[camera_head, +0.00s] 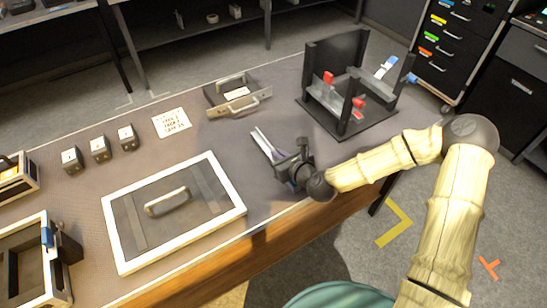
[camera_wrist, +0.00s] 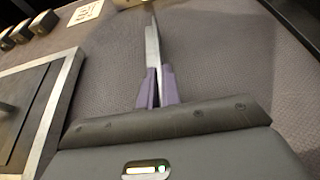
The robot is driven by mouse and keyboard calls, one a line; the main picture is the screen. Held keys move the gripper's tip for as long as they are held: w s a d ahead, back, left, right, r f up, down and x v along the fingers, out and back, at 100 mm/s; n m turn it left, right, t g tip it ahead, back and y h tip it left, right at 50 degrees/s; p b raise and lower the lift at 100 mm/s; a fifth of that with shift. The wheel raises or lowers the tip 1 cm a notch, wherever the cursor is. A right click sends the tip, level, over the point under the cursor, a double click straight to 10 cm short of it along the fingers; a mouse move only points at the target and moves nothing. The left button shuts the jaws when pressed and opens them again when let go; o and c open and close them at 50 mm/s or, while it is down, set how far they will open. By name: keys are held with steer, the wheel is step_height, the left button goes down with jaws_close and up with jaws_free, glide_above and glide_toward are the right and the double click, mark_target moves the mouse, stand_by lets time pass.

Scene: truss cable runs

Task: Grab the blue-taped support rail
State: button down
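A black rack (camera_head: 345,125) stands at the right end of the table. Blue tape shows on a pale piece (camera_head: 387,67) at its right side, with more blue (camera_head: 412,78) beside it; this looks like the blue-taped support rail, though its full length is hidden by the rack's posts. A grey rail with red tape (camera_head: 328,78) also sits in the rack. My gripper (camera_head: 262,142) is low over the table, left of the rack and apart from it. In the wrist view its purple fingers (camera_wrist: 157,88) lie close together, with a pale narrow strip ahead of them. No blue tape shows there.
A white-framed panel with a handle (camera_head: 168,200) lies left of my gripper. A handled grey tray (camera_head: 238,93) is behind it. Small dark blocks (camera_head: 98,147) and a paper card (camera_head: 171,122) lie further left. Bare table separates my gripper from the rack.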

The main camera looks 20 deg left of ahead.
stand_by(0.3)
step_height(320, 180, up, 10)
steer(key=p, duration=0.1)
stand_by(0.4)
